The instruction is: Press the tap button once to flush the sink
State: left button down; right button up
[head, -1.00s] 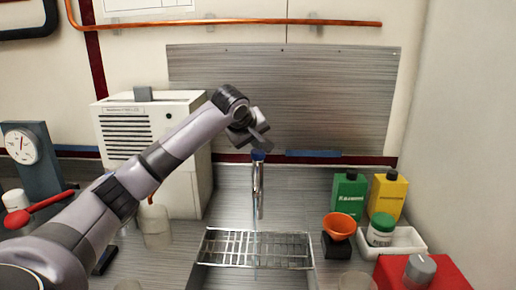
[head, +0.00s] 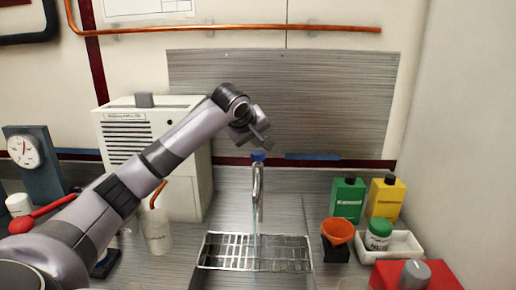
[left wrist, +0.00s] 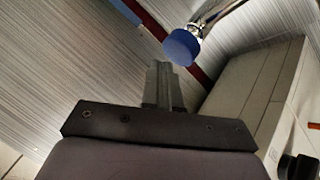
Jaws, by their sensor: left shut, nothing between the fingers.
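The tap (head: 258,185) is a chrome, curved spout with a blue button (head: 258,156) on top, standing at the back of the sink. A thin pale stream shows below the spout. My left gripper (head: 265,146) is shut and empty, just above the button. In the left wrist view the shut fingers (left wrist: 163,85) show below and left of the blue button (left wrist: 181,47), with a small gap in the picture. My right gripper is not in view.
A wire rack (head: 255,252) lies over the sink below the tap. Green (head: 347,198) and yellow (head: 385,197) bottles, an orange funnel (head: 338,231) and a white tray (head: 405,246) stand to the right. A white unit (head: 190,185) stands behind my arm.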

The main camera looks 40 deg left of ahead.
aim_at(256, 154)
pick_arm(q)
jog(key=shift+r, duration=0.15)
jog(key=shift+r, duration=2.4)
